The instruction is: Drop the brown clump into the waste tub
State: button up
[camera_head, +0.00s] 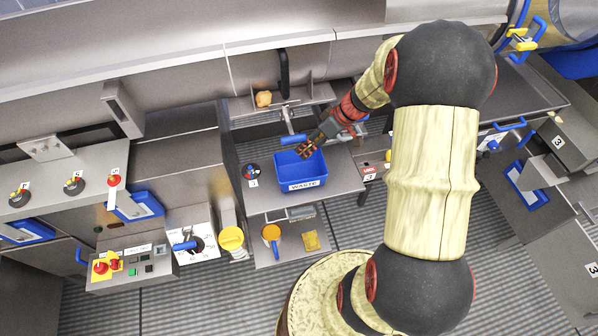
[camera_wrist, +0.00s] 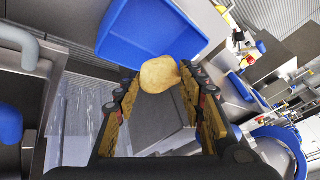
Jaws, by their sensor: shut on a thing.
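My gripper (camera_head: 306,150) is over the back part of the blue waste tub (camera_head: 302,185), which is labelled WASTE and stands on a grey shelf. In the wrist view, the fingertips are shut on a tan-brown clump (camera_wrist: 159,75), with one finger on each side. The blue tub (camera_wrist: 150,30) shows just beyond the clump in that view. In the head view, the held clump is too hidden by the fingers to make out. Another brown lump (camera_head: 264,98) sits in the metal recess behind the tub.
A yellow-topped container (camera_head: 231,238) and an orange cup (camera_head: 271,233) stand in front on the left. A metal ledge and recess lie behind.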

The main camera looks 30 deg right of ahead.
jog(key=shift+f+b, duration=0.6)
jog(key=shift+f, duration=2.3)
jog(key=o, duration=1.1)
jog(key=v, duration=1.2)
